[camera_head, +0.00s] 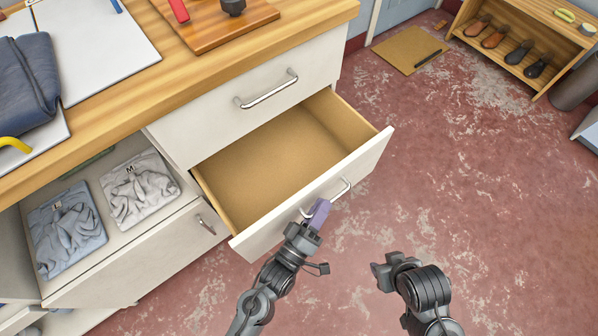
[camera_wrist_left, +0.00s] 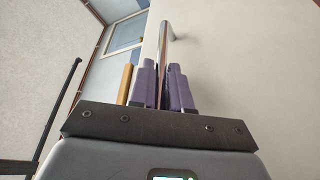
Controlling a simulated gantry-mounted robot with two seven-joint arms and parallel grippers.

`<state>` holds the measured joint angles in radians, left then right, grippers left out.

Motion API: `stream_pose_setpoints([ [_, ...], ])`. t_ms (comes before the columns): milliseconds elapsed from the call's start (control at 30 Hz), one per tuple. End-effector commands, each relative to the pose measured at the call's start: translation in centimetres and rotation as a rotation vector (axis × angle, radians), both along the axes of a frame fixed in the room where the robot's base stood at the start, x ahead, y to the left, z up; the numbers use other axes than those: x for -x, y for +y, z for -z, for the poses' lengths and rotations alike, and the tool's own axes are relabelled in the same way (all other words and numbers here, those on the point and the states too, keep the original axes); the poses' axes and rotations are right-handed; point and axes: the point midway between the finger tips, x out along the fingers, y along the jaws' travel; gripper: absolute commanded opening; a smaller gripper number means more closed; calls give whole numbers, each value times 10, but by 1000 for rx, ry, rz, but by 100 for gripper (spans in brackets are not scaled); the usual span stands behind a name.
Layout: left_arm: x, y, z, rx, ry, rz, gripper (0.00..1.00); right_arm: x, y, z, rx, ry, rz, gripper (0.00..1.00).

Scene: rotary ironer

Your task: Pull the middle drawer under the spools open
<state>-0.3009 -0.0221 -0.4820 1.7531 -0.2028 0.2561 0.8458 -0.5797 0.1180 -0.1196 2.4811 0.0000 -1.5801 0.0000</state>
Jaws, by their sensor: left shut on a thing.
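A white-fronted drawer (camera_head: 318,190) with a wooden inside (camera_head: 270,165) stands pulled well out of the cabinet in the head view, and it looks empty. Its metal bar handle (camera_head: 340,188) is on the front face. My left gripper (camera_head: 318,211), with purple fingers, is shut on this handle near its left end. In the left wrist view the handle bar (camera_wrist_left: 164,45) runs between the purple fingers (camera_wrist_left: 163,85). My right gripper (camera_head: 383,273) hangs free of the drawer, and its fingers do not show clearly. No spools are in view.
A closed drawer (camera_head: 250,95) with its own handle is above the open one. An open compartment at left holds folded grey garments (camera_head: 138,187). A wooden countertop (camera_head: 200,75) runs above. A shoe shelf (camera_head: 525,45) stands at the back right. The red floor is mostly clear.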

Motion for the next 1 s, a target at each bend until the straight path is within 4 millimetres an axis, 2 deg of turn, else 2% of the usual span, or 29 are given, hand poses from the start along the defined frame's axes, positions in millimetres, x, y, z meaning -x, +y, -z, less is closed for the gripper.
stream_pose_setpoints([
  [33,15,-11,-8,6,1,3,0,-1,0,-14,0,-3,0,43],
  [100,33,-24,-7,7,0,4,0,-2,0,-21,-1,-4,0,43],
  [300,72,-51,-5,5,-3,3,0,0,0,-33,0,-1,-1,43],
  [400,85,-61,-5,5,-5,2,0,0,0,-36,2,1,-2,43],
  [633,101,-72,-3,4,-6,1,0,1,0,-40,2,2,-2,43],
  [1000,103,-73,-2,5,-7,1,0,1,0,-39,2,3,-2,43],
])
